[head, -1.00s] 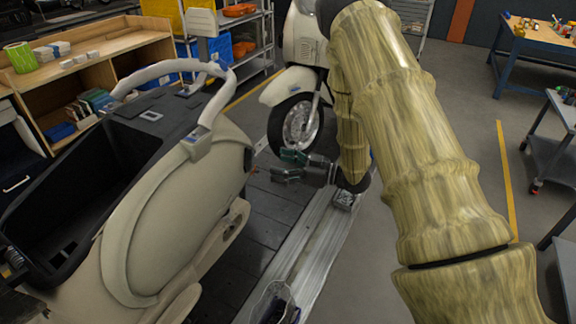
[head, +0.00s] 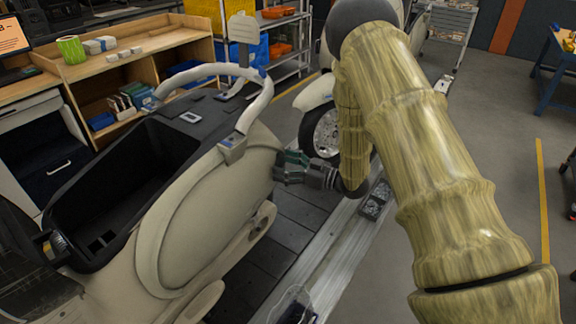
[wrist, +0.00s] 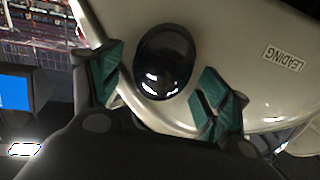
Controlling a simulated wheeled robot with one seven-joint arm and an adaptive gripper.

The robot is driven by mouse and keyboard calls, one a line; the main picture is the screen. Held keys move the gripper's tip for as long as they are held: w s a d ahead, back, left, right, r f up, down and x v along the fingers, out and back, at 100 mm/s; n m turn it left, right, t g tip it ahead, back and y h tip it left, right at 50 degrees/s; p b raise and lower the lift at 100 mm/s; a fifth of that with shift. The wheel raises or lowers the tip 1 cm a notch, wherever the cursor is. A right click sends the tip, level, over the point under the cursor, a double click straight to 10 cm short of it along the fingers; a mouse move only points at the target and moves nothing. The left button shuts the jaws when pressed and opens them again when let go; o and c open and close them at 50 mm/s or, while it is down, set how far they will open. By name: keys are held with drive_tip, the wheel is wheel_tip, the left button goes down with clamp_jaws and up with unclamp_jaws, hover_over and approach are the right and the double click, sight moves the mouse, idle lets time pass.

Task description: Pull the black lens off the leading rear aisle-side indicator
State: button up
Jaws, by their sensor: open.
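The black lens (wrist: 163,62) is a glossy dark oval on the cream scooter body (wrist: 262,98), in the upper middle of the wrist view. A label reading LEADING (wrist: 283,58) is on the panel to its right. My gripper (wrist: 162,88) is open, with one green finger on each side of the lens; whether they touch it I cannot tell. In the head view my gripper (head: 284,167) is at the end of the cream scooter body (head: 215,225), and the lens cannot be made out there.
A metal rail (head: 318,262) runs beside the dark slat conveyor (head: 290,232). A small dark tray (head: 376,200) lies on the rail, and a clear bag (head: 292,305) is at the lower edge. Another scooter's wheel (head: 322,130) stands beyond my gripper. Grey floor is free at right.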

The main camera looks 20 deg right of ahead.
sight(284, 164)
drive_tip(key=c, duration=1.1)
drive_tip(key=o, duration=0.3)
drive_tip(key=shift+c, duration=1.1)
drive_tip(key=shift+d, duration=0.2)
drive_tip(key=shift+s+d, duration=0.2)
drive_tip(key=shift+v, duration=1.25)
idle(0.3)
drive_tip(key=shift+v, duration=0.8)
drive_tip(key=shift+r, duration=0.15)
